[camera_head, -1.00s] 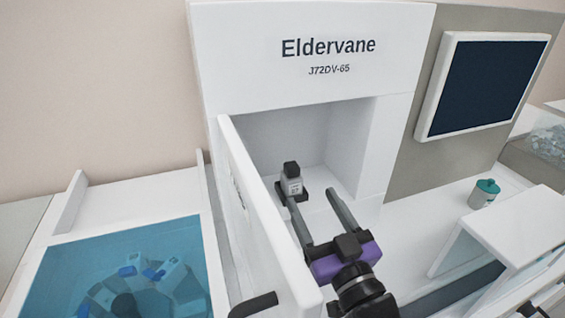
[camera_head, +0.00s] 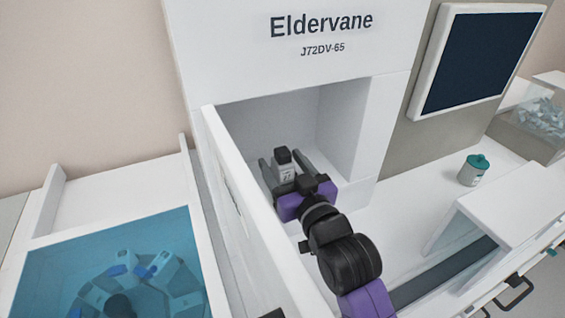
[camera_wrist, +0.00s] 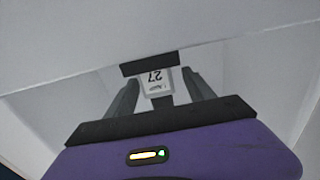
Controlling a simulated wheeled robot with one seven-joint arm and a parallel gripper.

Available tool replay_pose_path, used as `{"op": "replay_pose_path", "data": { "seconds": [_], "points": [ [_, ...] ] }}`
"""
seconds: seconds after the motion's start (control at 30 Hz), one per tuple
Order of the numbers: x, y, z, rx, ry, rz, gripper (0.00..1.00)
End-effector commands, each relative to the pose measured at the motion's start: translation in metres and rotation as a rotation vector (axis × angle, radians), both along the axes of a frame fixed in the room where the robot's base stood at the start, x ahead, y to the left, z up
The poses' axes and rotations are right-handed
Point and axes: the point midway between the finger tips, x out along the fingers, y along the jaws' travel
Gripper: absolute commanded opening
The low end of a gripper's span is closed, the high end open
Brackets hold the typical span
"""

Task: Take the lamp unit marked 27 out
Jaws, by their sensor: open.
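The lamp unit marked 27 (camera_head: 287,172) stands inside the open compartment of the white Eldervane machine. It is a small grey-white block with a black top. In the wrist view its label (camera_wrist: 156,82) reads 27, upside down. My gripper (camera_head: 283,160) is inside the compartment, with its two grey fingers on either side of the lamp unit. In the wrist view the gripper (camera_wrist: 158,92) is open, and gaps show between the fingers and the unit. The unit's base is mostly hidden by my gripper in the head view.
The compartment's white door (camera_head: 250,215) stands open close to the left of my arm. The compartment's right wall (camera_head: 358,130) is near. A blue-covered carousel (camera_head: 60,265) lies left. A teal-lidded jar (camera_head: 474,170) and a white bridge-like stand (camera_head: 510,215) are on the right.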

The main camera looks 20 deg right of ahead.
Motion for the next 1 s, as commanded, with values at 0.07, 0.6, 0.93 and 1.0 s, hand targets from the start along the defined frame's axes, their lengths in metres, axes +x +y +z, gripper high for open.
{"op": "replay_pose_path", "data": {
  "seconds": [0.07,0.6,0.93,1.0],
  "points": [
    [0.014,-0.002,0.005,0.000,0.000,-0.001,0.62],
    [0.035,-0.002,0.001,0.000,-0.001,0.000,0.46],
    [0.035,-0.002,0.002,0.000,-0.001,0.000,0.00],
    [0.035,-0.002,0.002,0.000,-0.002,0.000,0.00]
  ]
}}
